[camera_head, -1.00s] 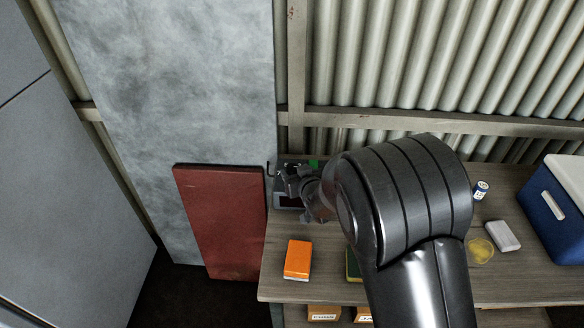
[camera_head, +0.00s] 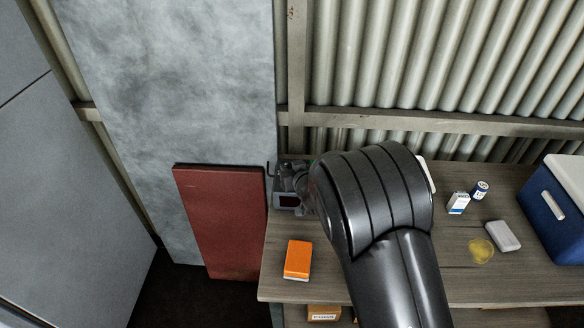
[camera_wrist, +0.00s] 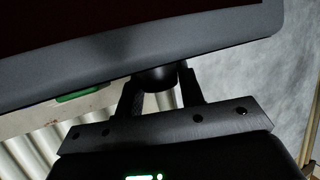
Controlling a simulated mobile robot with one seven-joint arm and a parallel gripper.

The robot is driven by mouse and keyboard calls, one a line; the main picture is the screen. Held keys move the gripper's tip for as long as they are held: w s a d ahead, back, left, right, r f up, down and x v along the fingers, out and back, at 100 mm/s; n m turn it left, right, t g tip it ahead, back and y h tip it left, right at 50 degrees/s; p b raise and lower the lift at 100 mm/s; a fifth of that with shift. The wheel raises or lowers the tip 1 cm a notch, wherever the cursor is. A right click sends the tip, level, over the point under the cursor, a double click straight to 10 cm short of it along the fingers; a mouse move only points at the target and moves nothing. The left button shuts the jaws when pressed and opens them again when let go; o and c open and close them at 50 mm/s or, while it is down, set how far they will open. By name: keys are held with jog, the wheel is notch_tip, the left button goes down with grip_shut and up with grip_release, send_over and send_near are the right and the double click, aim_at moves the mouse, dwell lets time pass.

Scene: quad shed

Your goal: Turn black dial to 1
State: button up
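The black dial (camera_wrist: 157,76) sticks out from the edge of a grey device (camera_wrist: 200,45) in the wrist view. My gripper (camera_wrist: 160,88) has one finger on each side of the dial, and both seem to touch it. In the head view the grey device (camera_head: 287,200), with a dark reddish display, stands at the back left corner of the workbench. My gripper (camera_head: 300,180) is at its right side, largely hidden by my arm. The dial cannot be made out there, and its markings are not readable in either view.
An orange block (camera_head: 298,260) lies on the workbench (camera_head: 380,283) front left. To the right are a small white-and-blue box (camera_head: 458,203), a can (camera_head: 480,190), a pale block (camera_head: 502,236) and a blue cooler (camera_head: 556,212). A red panel (camera_head: 222,220) leans left of the bench.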

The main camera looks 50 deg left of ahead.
jog(key=c, duration=0.4)
jog(key=shift+w, duration=0.1)
jog(key=shift+n+g, duration=0.5)
jog(key=o, duration=1)
jog(key=v, duration=1)
jog(key=shift+d, duration=0.45)
